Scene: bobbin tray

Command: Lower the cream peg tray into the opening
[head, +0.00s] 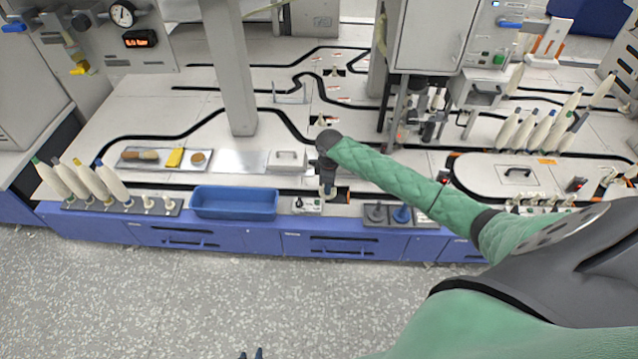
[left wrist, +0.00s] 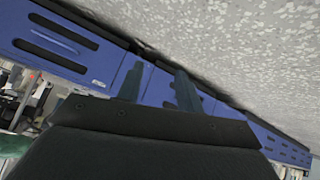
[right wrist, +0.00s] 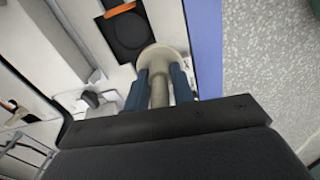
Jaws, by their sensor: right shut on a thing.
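The cream peg tray (right wrist: 163,58), a round disc on a stem, is in the right wrist view. My right gripper (right wrist: 158,88) is shut on its stem, with the disc beyond the fingertips. In the head view my right gripper (head: 327,190) is low over the bench front; the tray is not clearly seen there. A dark opening (right wrist: 127,32) with an orange strip lies just beyond the disc, which overlaps its near edge; I cannot tell the height gap. The opening (head: 343,195) also shows in the head view. My left gripper (left wrist: 158,88) is empty, fingers apart; its tips (head: 251,354) show at the bottom.
A blue bin (head: 235,215), a peg rack with bobbins (head: 118,207) and a small white fixture (head: 307,206) stand left of my right gripper. A dark tray (head: 388,226) with a grey and a blue piece is to the right. The floor (head: 180,300) in front is clear.

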